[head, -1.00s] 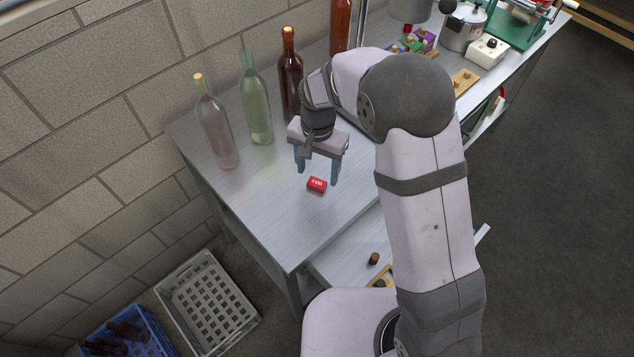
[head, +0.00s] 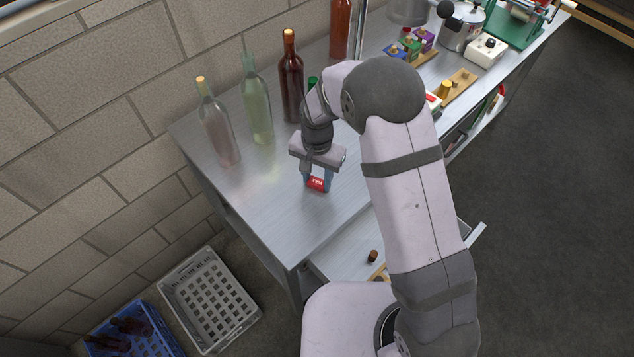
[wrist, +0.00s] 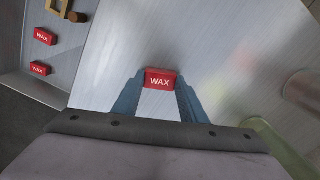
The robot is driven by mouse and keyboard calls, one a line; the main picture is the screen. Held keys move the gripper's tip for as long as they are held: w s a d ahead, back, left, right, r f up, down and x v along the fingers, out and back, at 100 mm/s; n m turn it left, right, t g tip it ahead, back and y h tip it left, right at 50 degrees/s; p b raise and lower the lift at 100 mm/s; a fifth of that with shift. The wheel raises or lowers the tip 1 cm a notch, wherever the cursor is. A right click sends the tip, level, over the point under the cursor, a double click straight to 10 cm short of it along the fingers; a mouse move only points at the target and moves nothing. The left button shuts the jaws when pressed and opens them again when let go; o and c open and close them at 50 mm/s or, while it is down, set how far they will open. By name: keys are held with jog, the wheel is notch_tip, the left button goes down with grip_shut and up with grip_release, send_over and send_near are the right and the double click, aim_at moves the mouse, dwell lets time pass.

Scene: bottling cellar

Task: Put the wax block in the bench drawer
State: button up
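The red wax block (head: 317,184), marked WAX, is at the bench top near its front left part. My gripper (head: 316,183) points down over it with a finger against each side. In the wrist view the block (wrist: 160,80) sits between the blue fingertips (wrist: 161,82), which appear closed on its ends. I see no clear lift off the bench. The bench drawer (head: 345,250) is pulled out below the bench's front edge, partly hidden by my arm. In the wrist view the drawer (wrist: 62,58) holds two other red WAX blocks (wrist: 43,36), a cork (wrist: 78,17) and a wooden piece (wrist: 58,8).
A pale bottle (head: 218,130), a green bottle (head: 256,105) and a brown bottle (head: 291,80) stand behind my gripper. A wooden rack (head: 455,88), a pot (head: 461,28) and a white box (head: 486,50) are farther right. Grey (head: 210,300) and blue crates (head: 160,340) are on the floor.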

aim_at(317, 182)
jog(key=shift+c, duration=0.4)
jog(key=shift+r, duration=0.45)
notch_tip(317, 182, up, 9)
jog(key=b, duration=0.3)
jog(key=d+f+m+b, duration=0.1)
jog(key=d+f+b, duration=0.1)
jog(key=d, duration=0.4)
jog(key=w+d+f+m+b, duration=0.1)
jog(key=d+f+m+b, duration=0.1)
jog(key=d, duration=0.5)
jog(key=w+d+f+m+b, duration=0.1)
jog(key=d+f+m+b, duration=0.1)
jog(key=d+b, duration=0.2)
jog(key=shift+w+d, duration=0.15)
jog(key=shift+d, duration=0.65)
jog(key=shift+w+d, duration=0.1)
jog(key=shift+d, duration=0.7)
jog(key=s+d+f+n+b, duration=0.1)
jog(key=s+d+f+b, duration=0.3)
jog(key=s+d+f, duration=0.5)
jog(key=shift+s+d, duration=0.45)
jog(key=shift+s, duration=0.25)
